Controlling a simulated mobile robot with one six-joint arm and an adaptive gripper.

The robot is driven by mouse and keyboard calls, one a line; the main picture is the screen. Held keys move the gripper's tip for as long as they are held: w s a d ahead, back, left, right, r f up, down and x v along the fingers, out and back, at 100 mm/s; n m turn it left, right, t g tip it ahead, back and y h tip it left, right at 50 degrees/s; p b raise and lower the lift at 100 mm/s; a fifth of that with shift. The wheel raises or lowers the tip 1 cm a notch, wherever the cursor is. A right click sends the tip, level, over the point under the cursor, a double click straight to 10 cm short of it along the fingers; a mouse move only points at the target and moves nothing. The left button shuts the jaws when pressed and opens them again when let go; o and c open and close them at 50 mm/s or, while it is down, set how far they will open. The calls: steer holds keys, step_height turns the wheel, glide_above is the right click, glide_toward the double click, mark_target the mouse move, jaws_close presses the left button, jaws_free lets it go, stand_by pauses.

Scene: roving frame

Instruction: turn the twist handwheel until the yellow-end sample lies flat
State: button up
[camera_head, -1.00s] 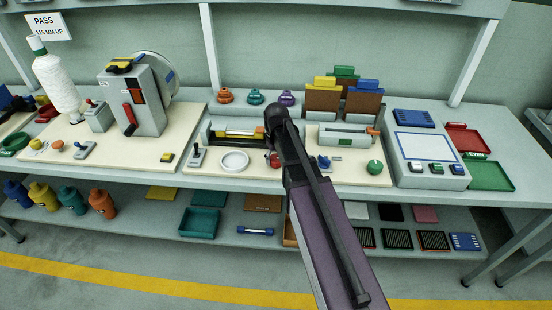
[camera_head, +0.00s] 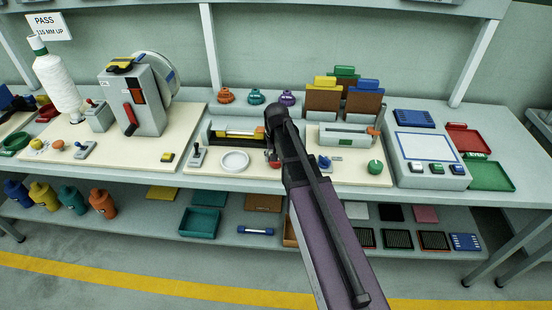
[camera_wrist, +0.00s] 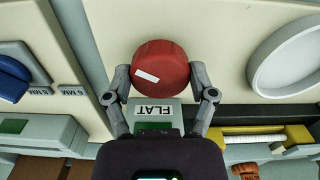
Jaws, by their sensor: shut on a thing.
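The red round handwheel (camera_wrist: 165,60) sits between the two fingers of my gripper (camera_wrist: 160,76) in the wrist view. The fingers are shut on its sides. A white mark on its top is tilted. A FLAT label (camera_wrist: 155,112) lies beside the wheel, upside down in this view. I cannot tell whether the sample is exactly flat.
A white ring dish (camera_head: 234,161) stands left of the wheel. A grey device with a blue knob (camera_head: 324,162) and a green knob (camera_head: 375,167) stand right. Colored holders (camera_head: 322,97) stand behind. The cream board has some bare room in front.

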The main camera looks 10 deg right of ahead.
steer(key=o, duration=1)
steer(key=shift+o, duration=0.2)
steer(key=shift+n, duration=0.5)
